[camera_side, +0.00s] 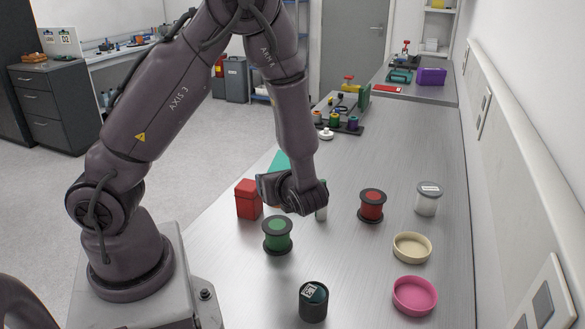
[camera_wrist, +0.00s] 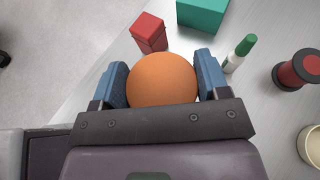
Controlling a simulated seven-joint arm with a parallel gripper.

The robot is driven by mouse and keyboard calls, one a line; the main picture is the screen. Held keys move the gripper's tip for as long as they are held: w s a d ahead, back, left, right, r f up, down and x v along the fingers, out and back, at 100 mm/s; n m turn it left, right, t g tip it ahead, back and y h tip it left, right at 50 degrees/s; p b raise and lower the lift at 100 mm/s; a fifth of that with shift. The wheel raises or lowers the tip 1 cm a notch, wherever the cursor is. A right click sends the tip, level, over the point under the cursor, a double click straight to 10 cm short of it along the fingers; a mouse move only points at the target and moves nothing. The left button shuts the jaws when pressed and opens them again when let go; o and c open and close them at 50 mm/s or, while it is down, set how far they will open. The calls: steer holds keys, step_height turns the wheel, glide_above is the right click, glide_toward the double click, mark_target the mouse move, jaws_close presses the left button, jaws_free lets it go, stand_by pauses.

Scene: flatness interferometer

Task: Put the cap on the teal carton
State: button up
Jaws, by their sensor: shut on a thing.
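My gripper (camera_wrist: 161,84) is shut on a smooth, round orange thing (camera_wrist: 161,80), with one blue finger on each side of it. From these views I cannot tell whether it is a domed cap or a ball. In the side view my wrist hides nearly all of it. The teal carton (camera_wrist: 203,11) is at the top of the wrist view, beyond the orange thing and apart from it. In the side view the carton (camera_side: 279,161) is partly hidden behind my arm.
A red box (camera_side: 248,201), green spool (camera_side: 277,235) and green-capped white tube (camera_wrist: 239,54) stand close by. Farther right are a red spool (camera_side: 371,205), grey-lidded jar (camera_side: 427,200), cream dish (camera_side: 412,247) and pink dish (camera_side: 414,295). A dark jar (camera_side: 313,302) stands in front.

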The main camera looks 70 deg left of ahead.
steer(key=w+a+r+m+t, duration=0.1)
steer(key=a+r, duration=0.2)
steer(key=a, duration=0.5)
steer(key=w+a+r, duration=0.1)
steer(key=a+r, duration=0.2)
steer(key=a, duration=0.6)
steer(key=shift+m+t, duration=0.4)
steer(key=shift+t, duration=0.2)
steer(key=w+a+f, duration=0.2)
steer(key=w+f, duration=0.1)
steer(key=w+a+f, duration=0.6)
steer(key=w, duration=0.1)
steer(key=shift+w+a+f, duration=0.1)
steer(key=shift+a+f, duration=0.15)
steer(key=shift+w+a+f, duration=0.15)
steer(key=shift+f, duration=0.1)
steer(key=shift+w+a+f, duration=0.1)
steer(key=shift+f, duration=1.55)
